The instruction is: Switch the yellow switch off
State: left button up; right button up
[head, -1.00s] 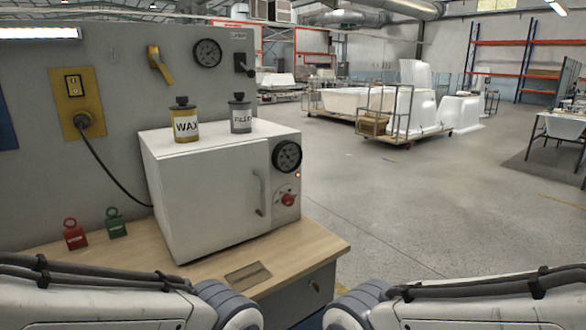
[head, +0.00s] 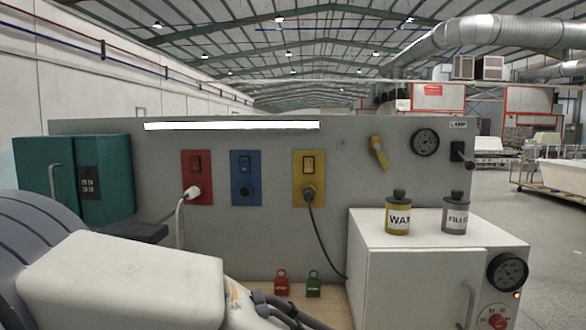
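The yellow switch plate (head: 309,179) is on the grey back panel, right of a blue and a red plate. Its small rocker (head: 308,164) is in the upper half; I cannot tell its position. A dark plug with a black cable sits in the socket below it. A white arm of mine fills the lower left of the head view. Neither gripper is in view, and the wrists are out of frame.
A red switch plate (head: 197,178) with a white plug and a blue plate (head: 245,178) are beside it. A yellow lever (head: 378,152) and gauge (head: 425,142) are further right. A white oven (head: 430,270) carries a wax can (head: 397,215) and a filler can (head: 455,216). A teal cabinet (head: 105,180) stands left.

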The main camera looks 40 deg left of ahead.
aim_at(309, 162)
jog(key=u, duration=1.95)
jog(key=k, duration=0.6)
jog(key=z, duration=0.9)
jog(key=i, duration=1.3)
jog(key=u, duration=0.4)
